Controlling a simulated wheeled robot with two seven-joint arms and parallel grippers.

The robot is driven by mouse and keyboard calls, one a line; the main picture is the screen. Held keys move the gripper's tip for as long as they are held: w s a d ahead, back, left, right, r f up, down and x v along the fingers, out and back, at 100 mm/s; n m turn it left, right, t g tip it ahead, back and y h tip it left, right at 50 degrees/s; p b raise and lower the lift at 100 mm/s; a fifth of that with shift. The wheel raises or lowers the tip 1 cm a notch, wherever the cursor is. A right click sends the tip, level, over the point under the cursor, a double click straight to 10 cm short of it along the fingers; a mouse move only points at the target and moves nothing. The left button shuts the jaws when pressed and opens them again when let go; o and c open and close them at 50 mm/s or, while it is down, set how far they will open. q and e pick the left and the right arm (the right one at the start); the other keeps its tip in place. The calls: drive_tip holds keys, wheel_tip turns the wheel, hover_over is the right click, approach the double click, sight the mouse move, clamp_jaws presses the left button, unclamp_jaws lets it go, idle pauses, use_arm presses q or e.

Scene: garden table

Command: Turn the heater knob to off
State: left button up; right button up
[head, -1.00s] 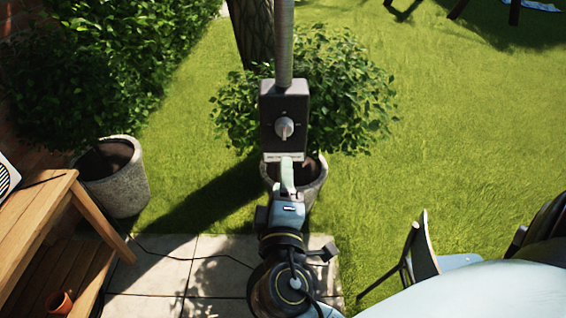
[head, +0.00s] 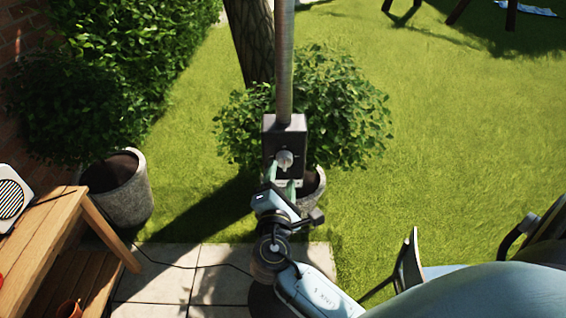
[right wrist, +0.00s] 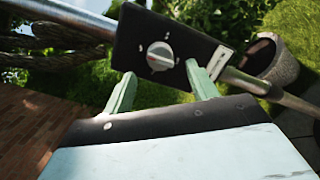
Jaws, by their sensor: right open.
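The heater knob (head: 284,160) is a light grey dial on the front of a dark control box (head: 284,130), which is fixed on a grey metal pole. In the right wrist view the knob (right wrist: 160,56) sits on the dark face, with small marks around it too small to read. My right gripper (head: 281,180) is just below and in front of the knob. Its two pale green fingers are spread apart, pointing at the box, and hold nothing. In the right wrist view the knob lies between and beyond the fingertips. My left gripper is not in view.
A wooden table (head: 40,245) stands at the left, with a white speaker-like box (head: 12,195) on it. A potted bush (head: 350,110) is behind the pole. A large stone planter (head: 125,195) stands at left. A chair (head: 412,265) is at right.

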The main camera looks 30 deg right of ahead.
sight(283, 166)
drive_tip(key=shift+p+x, duration=0.3)
drive_tip(key=shift+x, duration=1.85)
drive_tip(key=shift+c, duration=0.4)
drive_tip(key=c, duration=0.9)
drive_tip(key=shift+m+b, duration=0.45)
drive_tip(key=shift+m, duration=0.15)
drive_tip(key=o, duration=1)
drive_tip(key=b+v, duration=0.3)
drive_tip(key=v, duration=1)
drive_tip(key=shift+s+a+r, duration=0.1)
drive_tip(key=shift+s+a, duration=0.05)
drive_tip(key=shift+s, duration=0.05)
